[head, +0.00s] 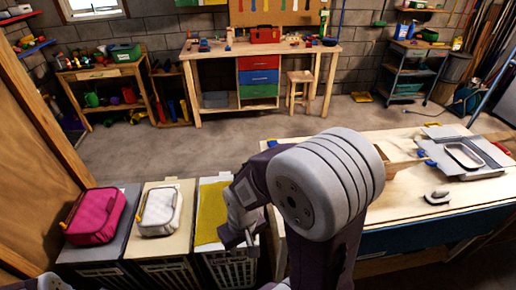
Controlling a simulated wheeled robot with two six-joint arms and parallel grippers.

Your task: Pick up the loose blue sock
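My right gripper (240,236) hangs over the right-hand hamper (232,270), beside a yellow cloth (210,212) on top of it. Its fingers are small and partly merged with the arm, so I cannot tell whether they are open or hold anything. I cannot tell whether either is the blue sock. My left gripper is not in view.
A pink case (95,214) and a white case (159,208) sit on the other two hampers. The worktable (400,222) holds a grey board (462,155) and a small iron-like item (437,197). The concrete floor beyond is mostly clear up to the workbench (213,52).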

